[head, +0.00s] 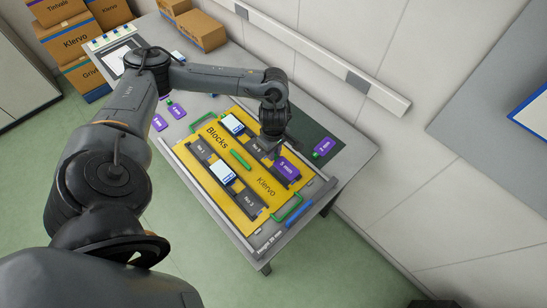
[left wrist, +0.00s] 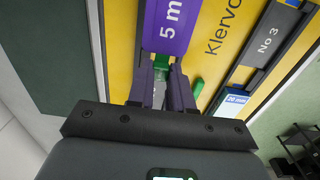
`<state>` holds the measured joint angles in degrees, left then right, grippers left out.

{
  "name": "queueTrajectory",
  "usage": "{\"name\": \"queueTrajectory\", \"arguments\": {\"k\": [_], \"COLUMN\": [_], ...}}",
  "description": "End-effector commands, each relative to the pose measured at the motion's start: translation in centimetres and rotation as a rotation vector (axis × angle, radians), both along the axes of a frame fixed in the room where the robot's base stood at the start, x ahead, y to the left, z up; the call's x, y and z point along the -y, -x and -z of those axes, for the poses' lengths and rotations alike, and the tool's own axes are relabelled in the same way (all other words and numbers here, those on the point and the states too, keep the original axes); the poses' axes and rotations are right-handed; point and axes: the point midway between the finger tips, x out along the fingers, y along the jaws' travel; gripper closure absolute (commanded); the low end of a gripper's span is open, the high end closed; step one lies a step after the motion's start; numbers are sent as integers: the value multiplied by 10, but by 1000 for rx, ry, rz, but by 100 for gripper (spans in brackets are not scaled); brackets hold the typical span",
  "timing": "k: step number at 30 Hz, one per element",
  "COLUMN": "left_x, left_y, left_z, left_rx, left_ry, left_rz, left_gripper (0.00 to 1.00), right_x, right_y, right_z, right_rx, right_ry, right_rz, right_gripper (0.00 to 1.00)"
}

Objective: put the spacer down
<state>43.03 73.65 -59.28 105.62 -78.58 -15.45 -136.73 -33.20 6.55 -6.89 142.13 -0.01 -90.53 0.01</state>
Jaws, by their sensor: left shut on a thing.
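My left gripper (head: 272,146) is shut on the green tab of a purple spacer (head: 287,168) marked 5 mm. In the left wrist view the spacer (left wrist: 170,25) extends ahead of the fingers (left wrist: 162,78), its green tab (left wrist: 161,60) between them. The spacer is over the right side of the yellow Blocks board (head: 258,206), at a dark slot row. I cannot tell whether it touches the board. Another purple spacer (head: 323,146) lies on the dark green mat (head: 310,131). My right gripper is not in view.
White blocks with blue ends (head: 222,172) (head: 232,125) stand on the board. A green bar (head: 240,159) lies mid-board and a green handle (head: 290,207) is at its near edge. Two purple spacers (head: 158,122) (head: 177,110) lie left. A blue item (head: 299,214) lies at the table's front.

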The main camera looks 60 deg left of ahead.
Motion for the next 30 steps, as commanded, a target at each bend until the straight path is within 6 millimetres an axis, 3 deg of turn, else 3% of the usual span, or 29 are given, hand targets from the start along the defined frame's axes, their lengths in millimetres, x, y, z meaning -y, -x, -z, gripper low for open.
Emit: {"name": "queueTrajectory", "arguments": {"k": [10,25,26,30], "left_x": [0,0,0,0], "left_y": [1,0,0,0], "left_z": [37,46,45,44], "left_rx": [-2,-1,-1,-1], "left_ry": [-1,-2,-2,-2], "left_rz": [0,0,0,0], "left_gripper": [100,100,77,55], "right_x": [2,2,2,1], "right_y": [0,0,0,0], "right_z": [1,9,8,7], "right_rx": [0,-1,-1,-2], "right_ry": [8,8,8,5], "right_rz": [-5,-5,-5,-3], "right_gripper": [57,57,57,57]}}
